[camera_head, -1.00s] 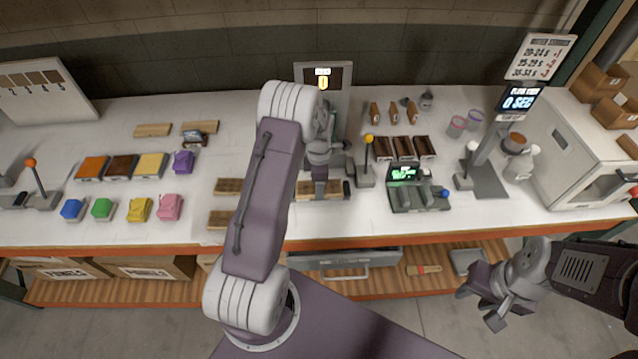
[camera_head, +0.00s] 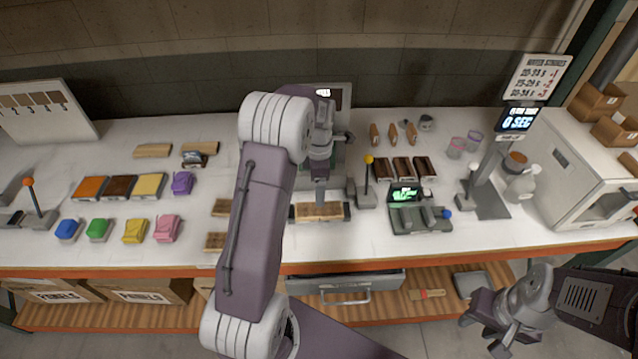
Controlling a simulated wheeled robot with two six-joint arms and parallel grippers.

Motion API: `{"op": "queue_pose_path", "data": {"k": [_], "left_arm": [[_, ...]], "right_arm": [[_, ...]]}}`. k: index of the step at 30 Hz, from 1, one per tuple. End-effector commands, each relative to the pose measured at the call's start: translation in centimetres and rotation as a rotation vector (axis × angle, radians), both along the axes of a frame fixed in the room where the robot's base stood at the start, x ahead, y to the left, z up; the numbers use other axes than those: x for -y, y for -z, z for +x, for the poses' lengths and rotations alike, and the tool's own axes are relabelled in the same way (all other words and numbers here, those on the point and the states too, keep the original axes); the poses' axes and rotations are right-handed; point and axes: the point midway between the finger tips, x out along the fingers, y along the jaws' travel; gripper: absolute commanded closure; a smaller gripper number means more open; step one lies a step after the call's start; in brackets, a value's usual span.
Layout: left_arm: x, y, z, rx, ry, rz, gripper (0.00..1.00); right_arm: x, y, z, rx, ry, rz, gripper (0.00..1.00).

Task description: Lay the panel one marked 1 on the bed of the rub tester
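A wooden panel (camera_head: 312,212) lies flat on the bed (camera_head: 346,211) of what looks like the rub tester, at the middle of the bench. No number can be read on it. My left gripper (camera_head: 320,200) points down at this panel, its tips at or just above the far edge; contact and finger gap are unclear. Two similar panels, one behind (camera_head: 222,207) and one in front (camera_head: 214,242), lie to the left, partly covered by my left arm. My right gripper (camera_head: 485,328) is open and empty in front of the bench at the lower right.
A yellow-knobbed lever (camera_head: 368,175) stands right of the bed. A device with a green screen (camera_head: 404,194) is farther right, then a flow stand (camera_head: 490,190) and a white oven-like box (camera_head: 565,170). Colored blocks and trays (camera_head: 120,187) fill the left side.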

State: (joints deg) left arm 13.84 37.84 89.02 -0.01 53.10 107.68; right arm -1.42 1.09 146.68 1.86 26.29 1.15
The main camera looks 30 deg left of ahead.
Motion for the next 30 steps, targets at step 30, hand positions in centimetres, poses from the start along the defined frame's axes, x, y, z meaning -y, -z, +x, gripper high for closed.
{"op": "queue_pose_path", "data": {"k": [30], "left_arm": [[11.1, -0.8, -18.4, 0.081, 2.093, 0.104, 0.20]], "right_arm": [[0.0, 0.3, 0.0, 0.000, 0.000, 0.000, 0.64]]}}
